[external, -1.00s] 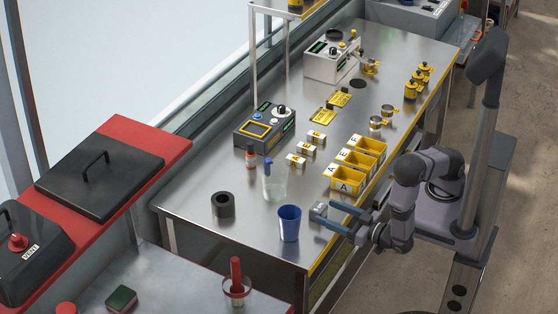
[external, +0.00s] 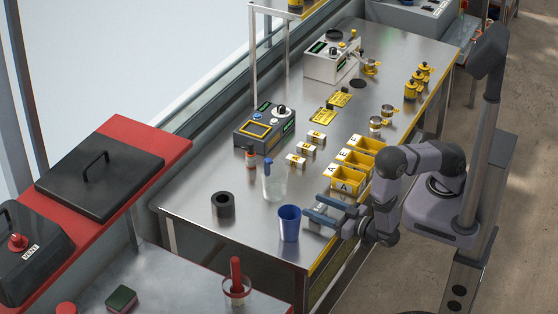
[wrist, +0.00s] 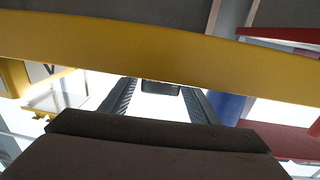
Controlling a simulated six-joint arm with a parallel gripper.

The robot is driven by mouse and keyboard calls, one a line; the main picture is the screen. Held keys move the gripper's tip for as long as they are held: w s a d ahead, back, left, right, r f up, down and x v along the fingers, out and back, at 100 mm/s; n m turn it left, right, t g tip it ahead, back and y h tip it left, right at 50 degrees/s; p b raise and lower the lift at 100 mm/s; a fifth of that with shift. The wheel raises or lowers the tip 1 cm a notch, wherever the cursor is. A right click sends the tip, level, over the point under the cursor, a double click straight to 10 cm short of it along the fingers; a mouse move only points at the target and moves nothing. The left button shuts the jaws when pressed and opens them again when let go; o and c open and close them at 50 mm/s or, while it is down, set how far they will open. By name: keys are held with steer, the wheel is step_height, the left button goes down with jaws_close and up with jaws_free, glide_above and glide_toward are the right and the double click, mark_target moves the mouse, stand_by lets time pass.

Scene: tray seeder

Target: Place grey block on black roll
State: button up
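The black roll (external: 222,212) stands upright on the metal bench, left of the blue cup, with its round hole facing up. My gripper (external: 312,206) is low over the bench's near edge, just right of the blue cup. Its two fingers are apart and reach to where the small grey block sat; the fingers now mostly hide the block in the external view. In the wrist view the gripper (wrist: 160,100) shows open fingers with a dark shape between their tips; I cannot tell what it is.
The blue cup (external: 289,224) stands close to my fingertips, and a clear beaker (external: 275,184) stands behind it. Yellow bins (external: 347,186) lie just beyond my gripper. The bench's yellow edge (wrist: 160,50) crosses the wrist view. Bench around the roll is clear.

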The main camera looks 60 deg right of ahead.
steer(key=c, duration=1)
steer(key=shift+r, duration=0.2)
steer(key=shift+r, duration=4.8)
step_height(320, 180, up, 4)
steer(key=p, duration=0.4)
glide_above(319, 207)
steer(key=shift+w+d+r, duration=0.1)
steer(key=shift+r, duration=0.1)
